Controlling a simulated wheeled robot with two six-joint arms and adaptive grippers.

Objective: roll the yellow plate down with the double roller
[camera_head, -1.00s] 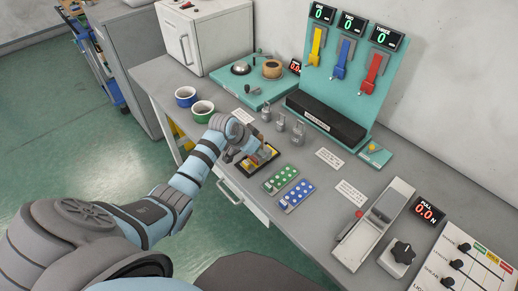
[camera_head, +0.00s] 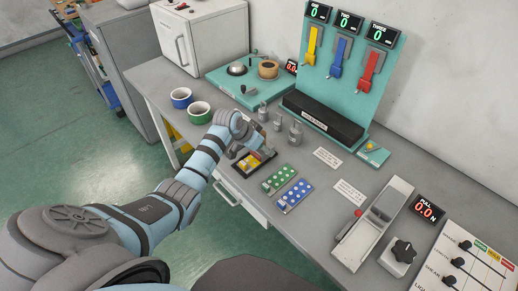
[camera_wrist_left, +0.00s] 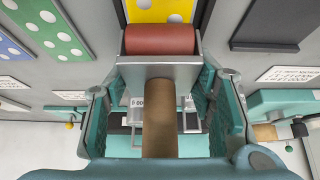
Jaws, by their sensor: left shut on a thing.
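The yellow plate (camera_head: 247,164) lies in a dark-rimmed holder near the front edge of the bench. Its white-dotted face shows at the top of the left wrist view (camera_wrist_left: 160,9). My left gripper (camera_wrist_left: 161,112) is shut on the brown handle of a roller with a metal frame and a red cylinder (camera_wrist_left: 160,40). The red cylinder is at the plate's near edge in the wrist view; I cannot tell if it touches. In the head view, my left gripper (camera_head: 256,143) is over the plate's far right part and hides some of it. A second cylinder is not visible.
A green dotted plate (camera_head: 281,179) and a blue dotted plate (camera_head: 293,195) lie right of the holder. Several small metal pieces (camera_head: 278,122) stand behind it. Two cups (camera_head: 199,113) stand at the left. A black block (camera_head: 325,118) is at the back.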

